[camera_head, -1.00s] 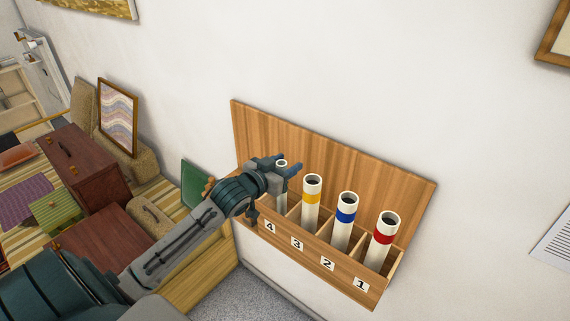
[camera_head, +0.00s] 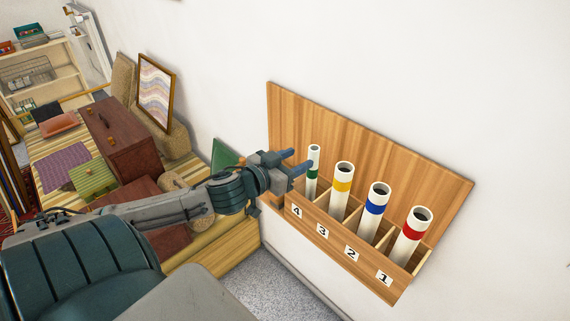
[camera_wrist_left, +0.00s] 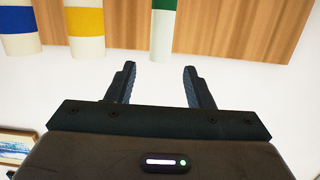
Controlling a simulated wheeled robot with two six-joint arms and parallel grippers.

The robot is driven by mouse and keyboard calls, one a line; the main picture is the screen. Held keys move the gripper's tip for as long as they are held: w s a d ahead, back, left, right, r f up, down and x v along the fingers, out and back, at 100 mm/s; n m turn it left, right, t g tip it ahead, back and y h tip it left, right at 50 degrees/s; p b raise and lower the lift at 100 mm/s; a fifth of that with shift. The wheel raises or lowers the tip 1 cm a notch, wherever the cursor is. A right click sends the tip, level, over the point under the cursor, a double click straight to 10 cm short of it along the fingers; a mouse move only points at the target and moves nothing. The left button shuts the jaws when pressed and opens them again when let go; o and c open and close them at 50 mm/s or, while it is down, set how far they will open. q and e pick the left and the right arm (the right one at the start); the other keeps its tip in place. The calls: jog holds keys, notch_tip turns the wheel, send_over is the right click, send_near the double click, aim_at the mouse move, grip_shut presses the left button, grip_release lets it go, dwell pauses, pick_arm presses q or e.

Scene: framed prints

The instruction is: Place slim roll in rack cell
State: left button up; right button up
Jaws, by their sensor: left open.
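The slim white roll with a green band (camera_head: 313,170) stands upright in cell 4 of the wooden wall rack (camera_head: 370,150). It is thinner than the other rolls. My left gripper (camera_head: 301,160) is open and empty, just left of the slim roll in the head view. In the left wrist view the slim roll (camera_wrist_left: 163,30) stands beyond the open fingertips (camera_wrist_left: 159,68), with a gap between. The roll's lower end is hidden behind the rack's front board. My right gripper is not in view.
Cells 3, 2 and 1 hold wider rolls with yellow (camera_head: 343,185), blue (camera_head: 376,205) and red (camera_head: 412,233) bands. Low dividers separate them. A green board (camera_head: 225,153) and a dark red chest (camera_head: 118,140) are to the left. The wall above the rack is clear.

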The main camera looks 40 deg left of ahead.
pick_arm(q)
jog(key=shift+s+a+r+p, duration=0.15)
jog(key=shift+s+p, duration=0.3)
jog(key=shift+s, duration=0.35)
jog(key=shift+s+d+r+p, duration=0.1)
jog(key=shift+s+p, duration=0.3)
jog(key=shift+s, duration=0.35)
